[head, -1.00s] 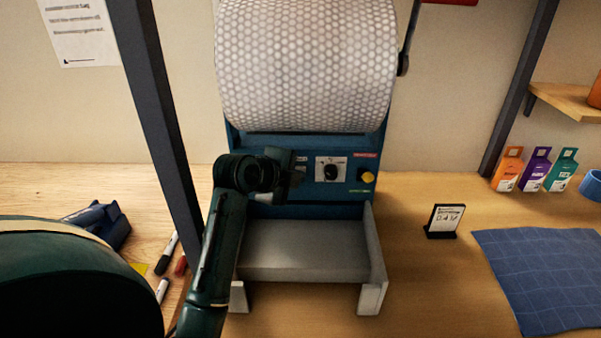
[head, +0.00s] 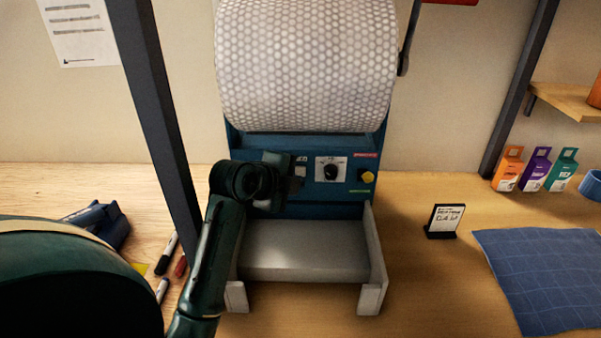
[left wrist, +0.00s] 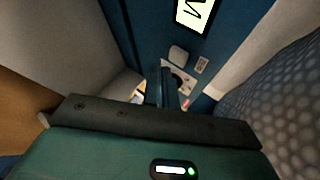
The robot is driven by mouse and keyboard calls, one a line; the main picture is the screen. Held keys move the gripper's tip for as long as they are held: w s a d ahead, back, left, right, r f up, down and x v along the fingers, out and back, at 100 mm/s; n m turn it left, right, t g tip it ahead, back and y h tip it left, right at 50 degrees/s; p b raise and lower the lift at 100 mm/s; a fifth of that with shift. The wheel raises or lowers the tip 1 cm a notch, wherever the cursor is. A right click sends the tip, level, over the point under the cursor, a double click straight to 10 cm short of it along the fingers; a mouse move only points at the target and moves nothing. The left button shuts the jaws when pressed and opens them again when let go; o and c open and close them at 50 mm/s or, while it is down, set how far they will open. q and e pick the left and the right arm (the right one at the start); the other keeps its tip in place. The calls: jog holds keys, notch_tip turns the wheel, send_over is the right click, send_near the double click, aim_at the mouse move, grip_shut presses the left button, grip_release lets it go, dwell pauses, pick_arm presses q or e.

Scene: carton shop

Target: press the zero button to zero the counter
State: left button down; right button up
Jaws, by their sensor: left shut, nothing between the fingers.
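A blue dispenser panel (head: 345,190) stands below the big roll. It carries a small pale square button (head: 300,171) with a small label above it, likely the zero button; it also shows in the left wrist view (left wrist: 178,54). The counter's lit display (left wrist: 195,12) is partly cut off in the left wrist view, its reading unclear; my left gripper hides it in the head view. My left gripper (head: 297,185) is shut and empty, just below and left of the pale button. Its fingers (left wrist: 167,88) appear apart from the button. My right gripper is not in view.
A black dial (head: 331,171) and a yellow knob (head: 367,177) sit right of the button. A bubble-wrap roll (head: 305,65) hangs above, a grey tray (head: 305,250) lies below. A dark post (head: 160,110) stands at left. A small sign (head: 445,220) stands on the bench.

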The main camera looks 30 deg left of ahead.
pick_arm(q)
jog(key=s+d, duration=0.1)
jog(key=s, duration=0.1)
jog(key=s+d, duration=0.1)
jog(key=s, duration=0.1)
jog(key=shift+s+d, duration=0.1)
jog(key=shift+d, duration=0.2)
dwell(0.8)
